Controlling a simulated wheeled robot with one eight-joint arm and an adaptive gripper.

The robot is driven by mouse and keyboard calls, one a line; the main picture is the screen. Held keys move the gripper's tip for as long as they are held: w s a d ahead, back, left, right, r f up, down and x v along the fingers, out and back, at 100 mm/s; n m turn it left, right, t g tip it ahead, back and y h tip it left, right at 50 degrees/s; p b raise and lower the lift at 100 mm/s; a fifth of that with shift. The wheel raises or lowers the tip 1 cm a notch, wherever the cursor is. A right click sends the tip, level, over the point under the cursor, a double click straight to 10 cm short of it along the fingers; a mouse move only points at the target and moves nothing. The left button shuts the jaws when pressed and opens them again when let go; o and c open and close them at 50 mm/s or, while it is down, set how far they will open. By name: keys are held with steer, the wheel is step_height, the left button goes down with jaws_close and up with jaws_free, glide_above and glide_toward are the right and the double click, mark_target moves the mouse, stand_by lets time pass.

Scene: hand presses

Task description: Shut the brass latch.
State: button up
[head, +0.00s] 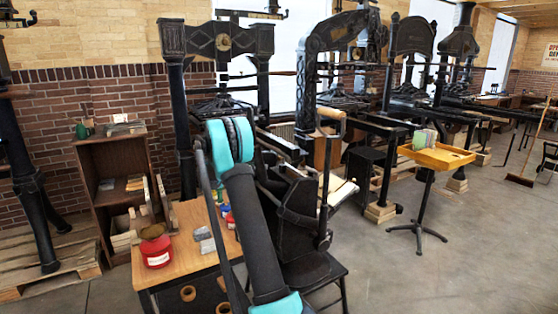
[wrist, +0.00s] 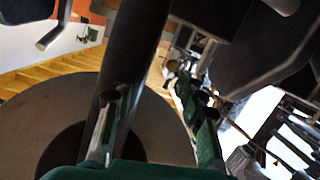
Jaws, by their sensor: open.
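I cannot make out the brass latch in the head view or the wrist view. A small yellowish roundish spot (wrist: 172,66) shows beyond the fingers in the wrist view, too blurred to name. My gripper (wrist: 153,98) is open, with its two green-and-dark fingers apart and nothing held between them. A dark thick bar (wrist: 137,45) runs down behind the left finger; I cannot tell whether they touch.
The nearest black hand press (head: 175,110) stands behind my arm. A wooden table (head: 185,255) holds a red tin (head: 155,250) and small items. A dark chair (head: 325,275) is close to my arm. A yellow tray stand (head: 437,157) stands right, with open floor around it.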

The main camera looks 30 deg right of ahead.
mark_target(278, 158)
steer(key=w+d, duration=0.1)
steer(key=d, duration=0.3)
steer(key=w+d+m+h, duration=0.1)
steer(key=w+d, duration=0.1)
steer(key=d, duration=0.2)
steer(key=w+d+m+h, duration=0.1)
steer(key=d, duration=0.4)
steer(key=shift+w+g, duration=0.25)
steer(key=shift+g, duration=0.05)
steer(key=shift+c, duration=0.3)
jaws_close()
